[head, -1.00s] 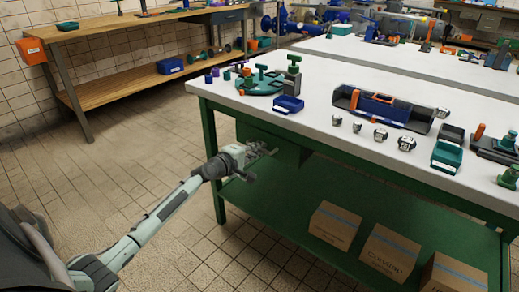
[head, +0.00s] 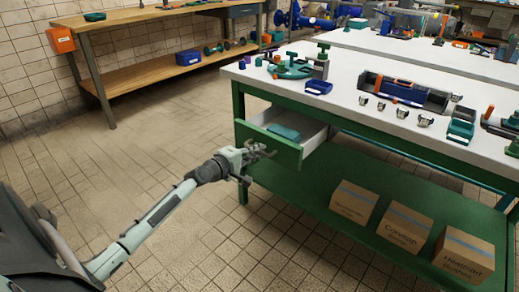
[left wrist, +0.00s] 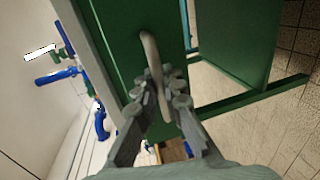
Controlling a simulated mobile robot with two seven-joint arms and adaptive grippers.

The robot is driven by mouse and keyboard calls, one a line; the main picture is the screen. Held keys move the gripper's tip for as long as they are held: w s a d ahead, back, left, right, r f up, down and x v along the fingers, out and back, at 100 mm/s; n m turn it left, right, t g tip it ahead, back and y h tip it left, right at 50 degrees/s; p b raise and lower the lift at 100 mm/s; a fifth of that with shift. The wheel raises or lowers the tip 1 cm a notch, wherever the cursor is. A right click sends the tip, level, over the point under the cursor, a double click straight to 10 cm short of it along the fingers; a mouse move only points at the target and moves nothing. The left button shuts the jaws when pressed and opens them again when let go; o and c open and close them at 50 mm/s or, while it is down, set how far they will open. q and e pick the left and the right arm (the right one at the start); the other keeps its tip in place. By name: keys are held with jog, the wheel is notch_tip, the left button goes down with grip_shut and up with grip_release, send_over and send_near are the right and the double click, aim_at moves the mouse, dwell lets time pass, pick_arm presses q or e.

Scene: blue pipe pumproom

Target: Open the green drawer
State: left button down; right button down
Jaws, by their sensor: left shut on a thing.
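The green drawer (head: 268,147) sits under the left end of the white-topped green table and stands open toward my left arm. A teal object (head: 284,132) lies inside its pale interior. My left gripper (head: 258,151) is at the drawer's front, shut on its handle. In the left wrist view the curved grey handle (left wrist: 150,52) passes between the fingers of the gripper (left wrist: 164,100), against the green drawer front (left wrist: 115,30). My right gripper is not in view.
The table's white top (head: 345,70) carries a blue tray (head: 319,87) and several fittings. Boxes (head: 405,229) stand on its green lower shelf (head: 300,195). A wooden bench (head: 140,80) is at the back left. The tiled floor left of the table is clear.

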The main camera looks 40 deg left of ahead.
pick_arm(q)
jog(key=shift+s, duration=0.55)
jog(key=c, duration=1.9)
grip_release()
jog(key=v, duration=1.2)
